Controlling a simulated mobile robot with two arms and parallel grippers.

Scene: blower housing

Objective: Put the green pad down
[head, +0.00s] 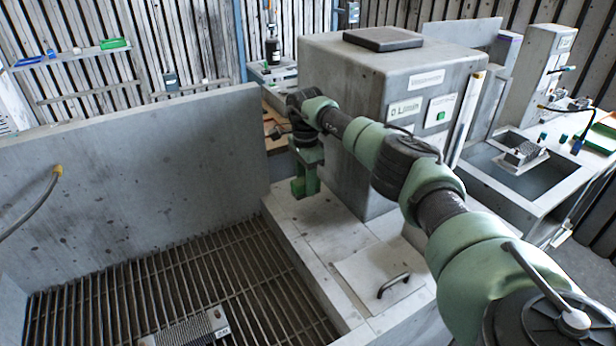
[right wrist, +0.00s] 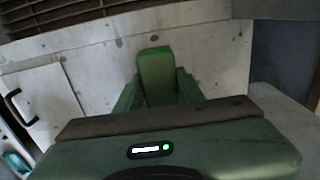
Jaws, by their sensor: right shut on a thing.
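My right gripper (head: 306,186) points down over the pale ledge beside the grey box-shaped machine. It also shows in the right wrist view (right wrist: 158,92), shut on the green pad (right wrist: 156,68). The pad is a small green block with rounded edges, and it stands up between the two green fingers. In the head view the pad is hard to tell from the green fingers. The pad's lower end is hidden, and I cannot tell whether it touches the ledge. My left gripper is in neither view.
The pale ledge (head: 312,222) is bare around the gripper. A hatch plate with a black handle (head: 394,285) lies nearer. A sunken grated floor (head: 190,285) is to the left, with a grey ribbed block (head: 188,329) on it. The grey machine (head: 368,100) stands close behind the gripper.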

